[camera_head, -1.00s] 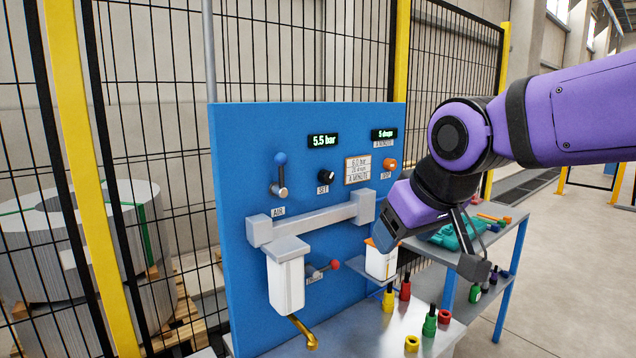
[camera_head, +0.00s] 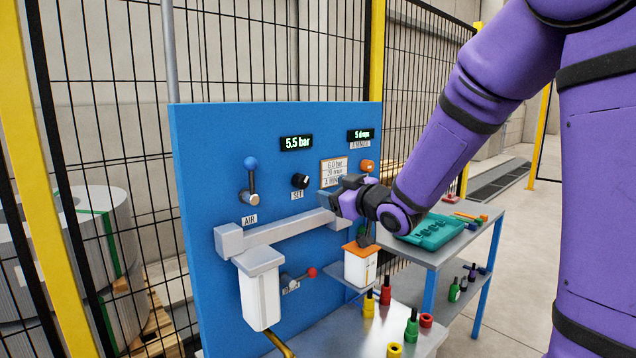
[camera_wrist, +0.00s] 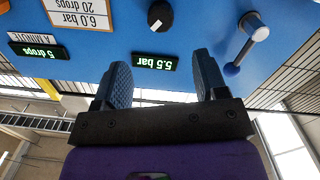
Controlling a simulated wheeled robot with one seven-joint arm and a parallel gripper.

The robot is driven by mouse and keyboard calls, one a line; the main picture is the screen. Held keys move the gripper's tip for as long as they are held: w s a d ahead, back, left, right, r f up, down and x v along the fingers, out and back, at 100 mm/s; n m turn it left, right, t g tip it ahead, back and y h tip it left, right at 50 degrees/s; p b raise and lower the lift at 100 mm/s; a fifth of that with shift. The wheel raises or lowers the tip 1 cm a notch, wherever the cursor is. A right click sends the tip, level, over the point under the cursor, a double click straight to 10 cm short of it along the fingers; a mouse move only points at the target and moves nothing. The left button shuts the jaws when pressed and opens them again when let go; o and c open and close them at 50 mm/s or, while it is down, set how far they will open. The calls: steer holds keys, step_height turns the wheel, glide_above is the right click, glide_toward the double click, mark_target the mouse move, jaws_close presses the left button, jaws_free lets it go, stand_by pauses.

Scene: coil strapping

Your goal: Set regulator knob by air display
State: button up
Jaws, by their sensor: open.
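The regulator knob (camera_head: 300,181) is a small black knob marked SET on the blue panel (camera_head: 205,160). It also shows in the wrist view (camera_wrist: 160,15), with a white mark on its face. The air display (camera_head: 296,143) sits above the knob and reads 5.5 bar; it appears upside down in the wrist view (camera_wrist: 155,62). A white label (camera_head: 334,172) reads 6.0 bar and 20 drops. My gripper (camera_head: 330,195) is in front of the panel, right of the knob. In the wrist view its two fingers (camera_wrist: 163,85) are spread apart, empty, with the knob beyond them.
A blue-handled AIR lever (camera_head: 251,180) is left of the knob. An orange knob (camera_head: 367,166) and a 5 drops display (camera_head: 361,135) are right. A grey bar (camera_head: 275,232) and white bowl (camera_head: 259,295) are below. Bottles and a teal tray (camera_head: 432,237) stand on tables.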

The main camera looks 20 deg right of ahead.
mark_target(305, 182)
steer(key=shift+y, duration=0.4)
steer(key=x, duration=1.1)
steer(key=shift+w+d+f, duration=0.1)
steer(key=shift+d, duration=0.05)
steer(key=shift+c, duration=0.2)
steer(key=c, duration=0.9)
